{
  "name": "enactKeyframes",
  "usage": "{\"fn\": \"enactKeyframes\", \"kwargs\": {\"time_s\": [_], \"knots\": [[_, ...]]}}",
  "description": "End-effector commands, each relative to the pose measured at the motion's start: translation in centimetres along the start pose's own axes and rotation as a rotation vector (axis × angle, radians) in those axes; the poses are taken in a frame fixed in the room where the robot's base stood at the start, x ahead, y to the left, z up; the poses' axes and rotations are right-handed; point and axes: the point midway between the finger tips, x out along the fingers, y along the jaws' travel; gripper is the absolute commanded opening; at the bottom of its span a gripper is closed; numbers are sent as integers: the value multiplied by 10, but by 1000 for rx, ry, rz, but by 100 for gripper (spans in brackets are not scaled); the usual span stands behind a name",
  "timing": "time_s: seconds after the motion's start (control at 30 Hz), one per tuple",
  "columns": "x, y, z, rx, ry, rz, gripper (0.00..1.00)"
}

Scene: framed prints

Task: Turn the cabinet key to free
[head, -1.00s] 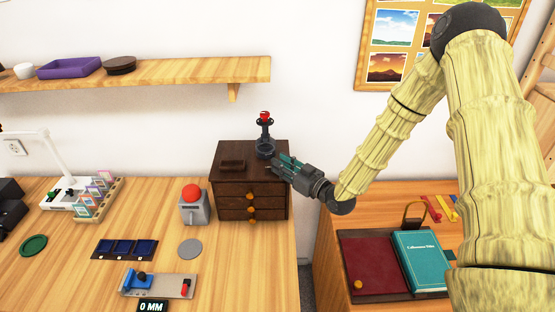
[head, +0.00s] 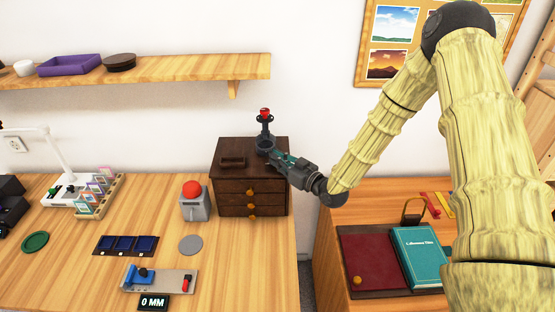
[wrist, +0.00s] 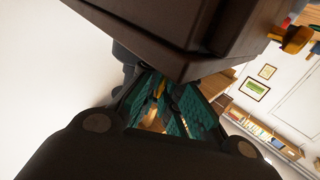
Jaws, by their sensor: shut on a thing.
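The cabinet (head: 233,190) is a dark brown chest of drawers with orange knobs, on the right end of the left table. My gripper (head: 276,156) is at the cabinet's upper right edge, and its tips are hard to see in the head view. In the wrist view my gripper (wrist: 158,112) has teal pads closed around a small yellowish piece (wrist: 160,88), which looks like the key. The cabinet's dark body (wrist: 150,30) fills the top of that view. The key's shape and turn angle cannot be made out.
A black stand (head: 265,130) with a red top is at the cabinet's back right. A grey box with a red button (head: 192,190) stands left of the cabinet. A teal book (head: 418,255) lies on the right table. The shelf (head: 190,68) hangs above.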

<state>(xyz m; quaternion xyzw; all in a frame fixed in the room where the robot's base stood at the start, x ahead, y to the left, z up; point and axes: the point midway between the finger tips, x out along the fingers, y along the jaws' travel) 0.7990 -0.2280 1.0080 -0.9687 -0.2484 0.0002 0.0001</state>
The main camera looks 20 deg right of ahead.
Motion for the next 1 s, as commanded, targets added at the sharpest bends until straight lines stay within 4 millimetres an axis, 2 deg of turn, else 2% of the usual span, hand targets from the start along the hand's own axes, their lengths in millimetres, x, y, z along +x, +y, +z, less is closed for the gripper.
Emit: {"fn": "enactKeyframes", "kwargs": {"time_s": [0.37, 1.0], "knots": [[0, -1, 3, 1, 0, 123, 0], [1, -1, 3, -1, 1, 616, 0]]}}
